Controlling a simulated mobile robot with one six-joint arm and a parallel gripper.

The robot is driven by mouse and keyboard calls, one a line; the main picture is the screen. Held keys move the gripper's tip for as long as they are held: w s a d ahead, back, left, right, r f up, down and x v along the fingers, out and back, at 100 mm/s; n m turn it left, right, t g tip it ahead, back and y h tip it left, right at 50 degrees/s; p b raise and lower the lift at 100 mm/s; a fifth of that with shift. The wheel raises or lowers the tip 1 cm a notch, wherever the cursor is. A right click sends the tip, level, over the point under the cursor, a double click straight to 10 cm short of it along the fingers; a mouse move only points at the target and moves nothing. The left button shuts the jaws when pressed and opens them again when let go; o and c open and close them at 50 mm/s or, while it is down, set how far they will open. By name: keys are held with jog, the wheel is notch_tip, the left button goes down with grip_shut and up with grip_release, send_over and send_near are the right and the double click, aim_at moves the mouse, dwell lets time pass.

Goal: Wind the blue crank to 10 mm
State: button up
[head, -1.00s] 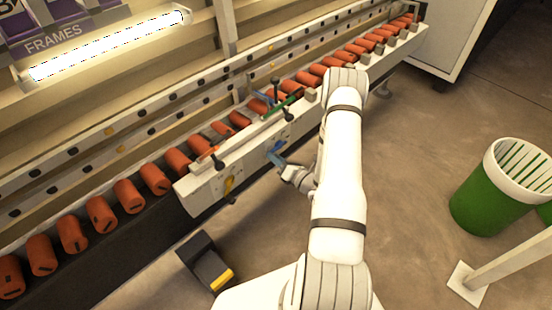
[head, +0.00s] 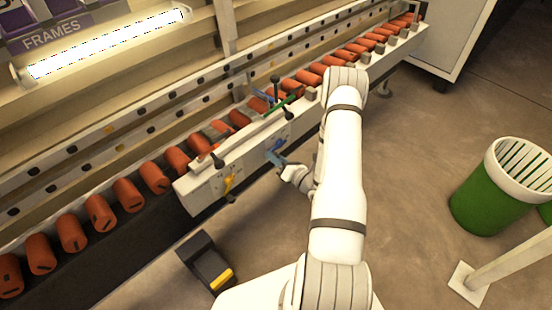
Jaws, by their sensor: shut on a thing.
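The blue crank (head: 274,156) is on the front face of the pale machine panel (head: 205,192), left of my arm. My gripper (head: 286,168) is at the crank's lower right end and is shut on it. The fingertips are small here and partly merge with the crank handle. A scale or reading in mm cannot be made out. A yellow crank (head: 229,183) sits further left on the same panel.
A green lever (head: 281,104) and black-knobbed handles stand above the panel. Orange rollers (head: 127,195) line the conveyor. A black and yellow pedal box (head: 207,265) is on the floor. A green bin (head: 490,190) stands at right, with open floor between.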

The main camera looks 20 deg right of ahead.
jog(key=shift+n, duration=0.3)
jog(key=shift+w+f+n+b, duration=0.1)
jog(key=shift+f+n+b, duration=0.1)
jog(key=shift+n+b, duration=0.25)
jog(key=shift+d+f+n+b, duration=0.15)
jog(key=shift+f+n+b, duration=0.2)
jog(key=shift+n, duration=0.2)
